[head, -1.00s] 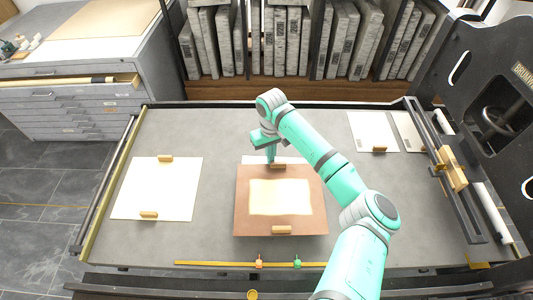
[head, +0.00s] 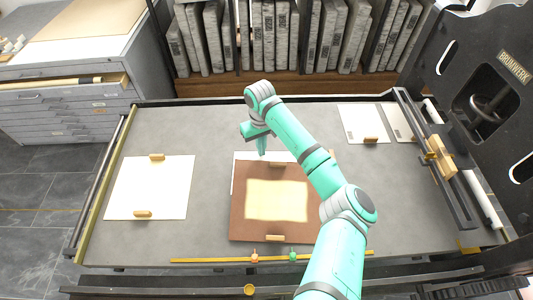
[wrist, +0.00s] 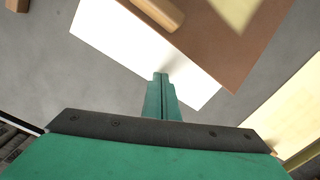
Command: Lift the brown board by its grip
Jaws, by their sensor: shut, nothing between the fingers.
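The brown board (head: 238,215) lies near the middle of the grey table, with a cream panel (head: 276,200) on it. A wooden grip (head: 275,238) sits at its near edge. A second grip (wrist: 158,10), at its far edge, is cut by the frame in the wrist view. A white sheet (head: 243,157) shows beyond the board's far edge and along its far left side. My gripper (head: 262,152) is shut and empty. In the wrist view its fingertips (wrist: 160,76) are over the white sheet, apart from the far grip.
A pale sheet (head: 150,188) with two wooden grips lies to the left. Two white sheets (head: 362,122) lie at the far right, by the black press (head: 490,110). A small wooden block (head: 332,153) shows just right of my arm. Bare table lies between.

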